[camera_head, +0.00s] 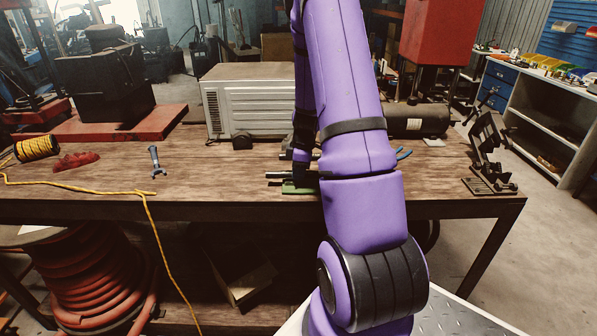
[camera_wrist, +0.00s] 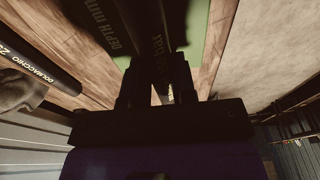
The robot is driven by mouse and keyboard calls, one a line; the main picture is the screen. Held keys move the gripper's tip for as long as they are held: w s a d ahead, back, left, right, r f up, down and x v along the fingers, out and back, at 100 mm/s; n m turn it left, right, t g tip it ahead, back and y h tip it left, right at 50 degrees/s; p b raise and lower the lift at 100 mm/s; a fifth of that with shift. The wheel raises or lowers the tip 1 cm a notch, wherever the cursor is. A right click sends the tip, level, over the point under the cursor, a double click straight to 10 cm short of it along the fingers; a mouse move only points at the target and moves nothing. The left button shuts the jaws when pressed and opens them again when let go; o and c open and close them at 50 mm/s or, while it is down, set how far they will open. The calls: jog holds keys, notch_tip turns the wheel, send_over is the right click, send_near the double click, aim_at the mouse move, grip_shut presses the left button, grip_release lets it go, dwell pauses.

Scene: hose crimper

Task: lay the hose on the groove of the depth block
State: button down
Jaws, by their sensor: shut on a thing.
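The hose (camera_wrist: 150,28) is a dark tube with pale lettering, seen in the wrist view running from the top edge down between my fingers. My gripper (camera_wrist: 158,78) is shut on it. The green depth block (camera_wrist: 197,22), marked "DEPTH MM", shows on both sides of the hose and behind it. In the head view the block (camera_head: 298,188) lies on the bench, with the dark hose (camera_head: 286,175) just above or on it. My arm hides the right part of both. The groove is hidden, so I cannot tell whether the hose touches it.
A black lettered cylinder (camera_wrist: 38,66) lies at the left in the wrist view. A white ribbed box (camera_head: 250,100) stands behind on the bench. A black stand (camera_head: 489,155) is at the right end.

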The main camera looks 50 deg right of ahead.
jog(key=shift+f, duration=0.5)
dwell(1.5)
jog(key=c, duration=0.8)
grip_release()
jog(key=shift+c, duration=0.2)
jog(key=shift+r, duration=4)
